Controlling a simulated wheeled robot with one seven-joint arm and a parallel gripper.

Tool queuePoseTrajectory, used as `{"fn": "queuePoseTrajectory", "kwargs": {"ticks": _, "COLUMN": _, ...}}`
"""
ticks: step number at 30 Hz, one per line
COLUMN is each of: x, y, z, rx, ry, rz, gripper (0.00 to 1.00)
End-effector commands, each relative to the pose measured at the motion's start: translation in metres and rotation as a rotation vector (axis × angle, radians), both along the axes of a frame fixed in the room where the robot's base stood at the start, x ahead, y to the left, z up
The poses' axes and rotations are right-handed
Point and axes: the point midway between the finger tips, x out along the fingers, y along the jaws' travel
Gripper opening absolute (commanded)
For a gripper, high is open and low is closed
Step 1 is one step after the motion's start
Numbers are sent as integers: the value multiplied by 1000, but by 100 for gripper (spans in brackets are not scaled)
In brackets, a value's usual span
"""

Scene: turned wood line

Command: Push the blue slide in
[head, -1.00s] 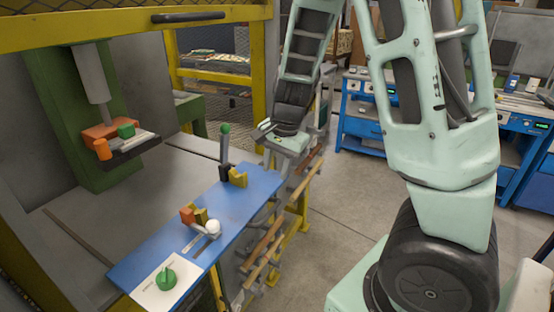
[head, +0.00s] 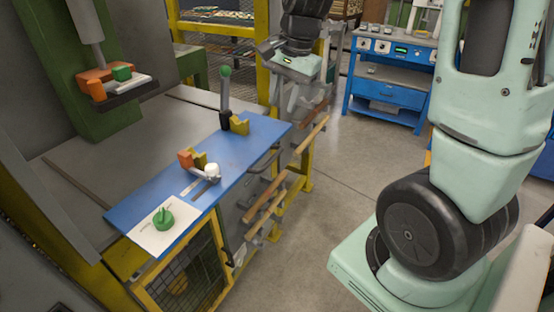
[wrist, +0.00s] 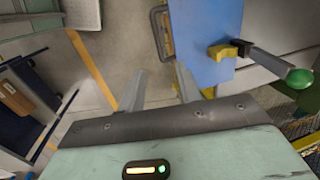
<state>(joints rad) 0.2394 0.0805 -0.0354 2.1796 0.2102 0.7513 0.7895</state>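The blue slide (head: 245,150) is a long flat blue panel running along the front of the grey machine bed. A dark bar handle (head: 262,163) sits at its outer edge; the handle also shows in the wrist view (wrist: 162,35). The slide carries a green-knobbed lever (head: 225,92), yellow V-blocks, a white ball knob and a green dial. My gripper (head: 289,98) is beyond the slide's far end, pointing down. In the wrist view, my gripper (wrist: 160,88) has its fingers apart with only floor visible between them. The right finger appears close to the slide's end; contact cannot be told.
Wooden bars (head: 265,205) stick out from a rack along the slide's outer side. A yellow-framed mesh guard (head: 185,275) stands below. A green press (head: 105,105) is at left, a blue workbench (head: 385,85) at the back. Open concrete floor (head: 330,195) lies to the right.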

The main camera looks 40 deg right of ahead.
Motion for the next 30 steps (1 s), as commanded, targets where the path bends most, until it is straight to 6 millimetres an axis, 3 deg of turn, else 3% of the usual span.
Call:
{"fn": "queuePoseTrajectory", "kwargs": {"ticks": 6, "x": -3, "y": -3, "z": 5, "rx": -31, "ry": 0, "rz": -8, "gripper": 34}}
{"fn": "queuePoseTrajectory", "kwargs": {"ticks": 11, "x": -1, "y": -2, "z": -9, "rx": -30, "ry": 4, "rz": -7, "gripper": 34}}
{"fn": "queuePoseTrajectory", "kwargs": {"ticks": 30, "x": 21, "y": 7, "z": -134, "rx": -29, "ry": 4, "rz": -6, "gripper": 34}}
